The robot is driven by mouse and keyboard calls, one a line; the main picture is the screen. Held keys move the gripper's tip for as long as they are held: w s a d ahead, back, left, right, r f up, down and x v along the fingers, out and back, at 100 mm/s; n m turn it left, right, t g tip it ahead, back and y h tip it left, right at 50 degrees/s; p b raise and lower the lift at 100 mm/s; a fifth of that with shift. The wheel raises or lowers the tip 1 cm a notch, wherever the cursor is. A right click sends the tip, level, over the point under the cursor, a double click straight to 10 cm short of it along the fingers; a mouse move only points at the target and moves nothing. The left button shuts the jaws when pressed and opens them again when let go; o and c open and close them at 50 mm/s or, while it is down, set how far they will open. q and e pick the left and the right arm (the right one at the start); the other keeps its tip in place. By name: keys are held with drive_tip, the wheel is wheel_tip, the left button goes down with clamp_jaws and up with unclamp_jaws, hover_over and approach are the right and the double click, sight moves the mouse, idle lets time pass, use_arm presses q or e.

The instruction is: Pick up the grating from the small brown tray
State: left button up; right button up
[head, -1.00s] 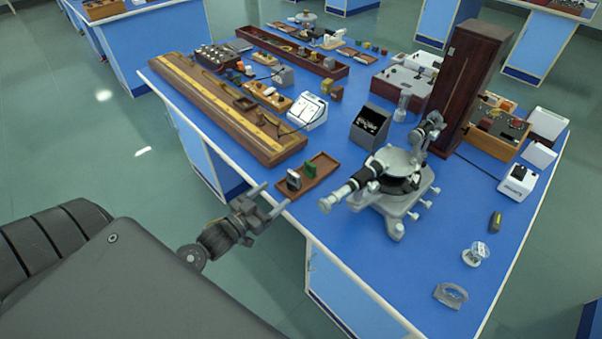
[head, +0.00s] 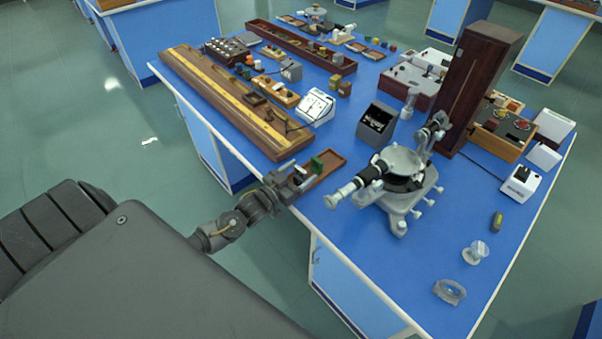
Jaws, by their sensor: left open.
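The small brown tray (head: 331,161) lies near the front edge of the blue bench, left of the spectrometer. A small green upright piece (head: 316,164) stands in it. A pale-topped grey piece was beside it earlier; now my gripper largely hides that spot. I cannot tell from the picture which of these is the grating. My left gripper (head: 301,176) is open at the near end of the tray, its fingers around or just beside the hidden grey piece; I cannot tell if they touch it. My right gripper is out of view.
The spectrometer (head: 397,186) stands close on the right, its telescope reaching toward the tray. A long wooden bench with a scale (head: 230,105) lies to the left. A white-faced meter (head: 317,107) and a dark box (head: 376,123) stand behind.

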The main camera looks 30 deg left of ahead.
use_arm(q)
drive_tip(key=shift+w+d, duration=0.1)
drive_tip(key=shift+w, duration=0.3)
drive_tip(key=shift+s, duration=0.1)
drive_tip(key=c, duration=1.1)
drive_tip(key=shift+r, duration=0.15)
